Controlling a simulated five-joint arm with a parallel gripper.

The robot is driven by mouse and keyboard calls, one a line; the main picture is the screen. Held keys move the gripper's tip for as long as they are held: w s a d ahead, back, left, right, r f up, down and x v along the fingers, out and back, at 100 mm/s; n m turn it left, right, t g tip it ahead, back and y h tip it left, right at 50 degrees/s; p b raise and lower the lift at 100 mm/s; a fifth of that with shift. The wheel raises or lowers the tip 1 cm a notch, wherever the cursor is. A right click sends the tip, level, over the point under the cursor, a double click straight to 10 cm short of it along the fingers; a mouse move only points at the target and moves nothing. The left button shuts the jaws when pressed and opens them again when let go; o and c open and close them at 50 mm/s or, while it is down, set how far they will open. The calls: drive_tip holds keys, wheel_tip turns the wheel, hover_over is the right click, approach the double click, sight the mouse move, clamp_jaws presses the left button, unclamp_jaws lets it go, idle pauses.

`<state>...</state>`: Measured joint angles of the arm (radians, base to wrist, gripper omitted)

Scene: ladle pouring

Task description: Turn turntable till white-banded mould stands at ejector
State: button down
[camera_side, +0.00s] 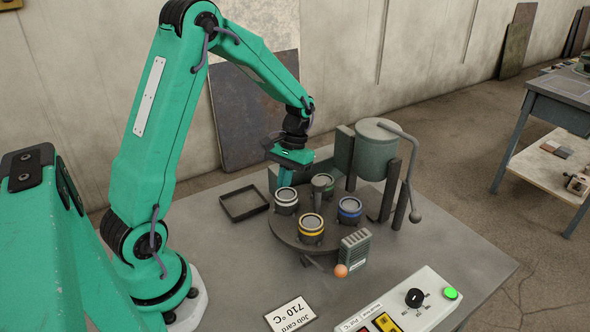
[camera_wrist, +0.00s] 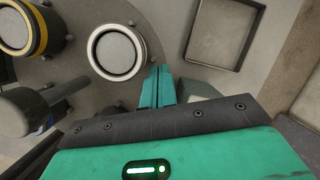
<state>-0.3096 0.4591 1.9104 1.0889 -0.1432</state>
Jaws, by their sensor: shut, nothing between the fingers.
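The dark round turntable (camera_side: 283,232) carries several moulds around a central post (camera_side: 322,184). The white-banded mould (camera_side: 286,201) stands at its left side, near the open frame; in the wrist view it (camera_wrist: 117,52) is upper left of my fingers. The yellow-banded mould (camera_side: 311,229) is at the front, and the blue-banded mould (camera_side: 350,210) at the right. A bar with an orange knob (camera_side: 341,271) sticks out at the front. My gripper (camera_side: 285,178) is shut and empty behind the white-banded mould; its fingers (camera_wrist: 158,84) look apart from it. I cannot tell which part is the ejector.
A furnace pot (camera_side: 375,150) with a lever stands behind right. A finned box (camera_side: 355,249) stands at the front right of the turntable. An open square frame (camera_side: 243,203) lies left. A control panel (camera_side: 405,309) and job card (camera_side: 290,314) lie in front.

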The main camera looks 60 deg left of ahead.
drive_tip(key=shift+w+r, duration=0.1)
idle(0.3)
drive_tip(key=a+v, duration=0.1)
drive_tip(key=v, duration=0.8)
drive_tip(key=shift+r, duration=0.35)
drive_tip(key=c, duration=1.6)
unclamp_jaws()
drive_tip(key=shift+d+r, duration=0.1)
drive_tip(key=o, duration=0.6)
drive_tip(key=shift+w+d+r+m+t, duration=0.1)
drive_tip(key=shift+d+r+m+t, duration=0.15)
drive_tip(key=shift+d, duration=0.3)
drive_tip(key=shift+d+r+m+t, duration=0.15)
drive_tip(key=shift+d+r, duration=0.15)
drive_tip(key=shift+d, duration=0.25)
wheel_tip(320, 180, up, 5)
drive_tip(key=m+t+y, duration=0.1)
drive_tip(key=m+t, duration=0.2)
hover_over(319, 181)
drive_tip(key=shift+f, duration=0.2)
drive_tip(key=shift+f, duration=0.2)
drive_tip(key=shift+f, duration=3.75)
